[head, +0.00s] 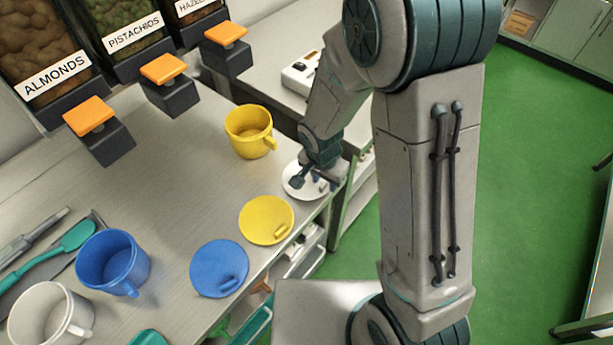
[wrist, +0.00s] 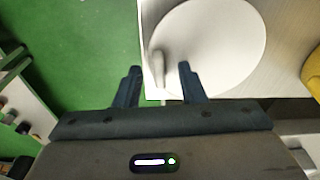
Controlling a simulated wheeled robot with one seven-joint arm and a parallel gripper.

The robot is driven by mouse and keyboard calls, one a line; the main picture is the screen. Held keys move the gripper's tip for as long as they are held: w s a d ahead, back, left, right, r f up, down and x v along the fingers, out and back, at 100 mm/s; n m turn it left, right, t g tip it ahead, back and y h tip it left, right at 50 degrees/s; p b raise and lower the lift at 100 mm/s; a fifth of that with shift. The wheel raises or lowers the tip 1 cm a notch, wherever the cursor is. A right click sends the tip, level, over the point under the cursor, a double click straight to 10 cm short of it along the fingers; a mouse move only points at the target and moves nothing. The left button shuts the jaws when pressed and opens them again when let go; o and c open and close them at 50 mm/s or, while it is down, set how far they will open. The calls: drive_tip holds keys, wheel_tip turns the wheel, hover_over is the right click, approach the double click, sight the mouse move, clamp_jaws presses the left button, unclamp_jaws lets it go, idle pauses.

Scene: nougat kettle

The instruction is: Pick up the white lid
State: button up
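The white lid (head: 296,185) lies on the counter near its right edge, beyond the yellow lid, partly hidden by my gripper in the head view. In the wrist view the white lid (wrist: 215,45) is a round disc with a small upright handle (wrist: 157,66) at its left side. My gripper (wrist: 159,72) is open, with its two fingertips apart. The handle's lower end shows between the fingers. I cannot tell whether either finger touches it. In the head view my gripper (head: 315,182) is low over the lid.
A yellow lid (head: 266,220) and a blue lid (head: 219,268) lie along the counter edge. A yellow mug (head: 250,131), blue mug (head: 112,262) and white mug (head: 50,315) stand on the counter (head: 180,190). Dispensers with orange levers (head: 163,68) overhang the back. Green floor (head: 530,200) is clear at right.

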clamp_jaws()
drive_tip(key=shift+r, duration=0.1)
idle(0.3)
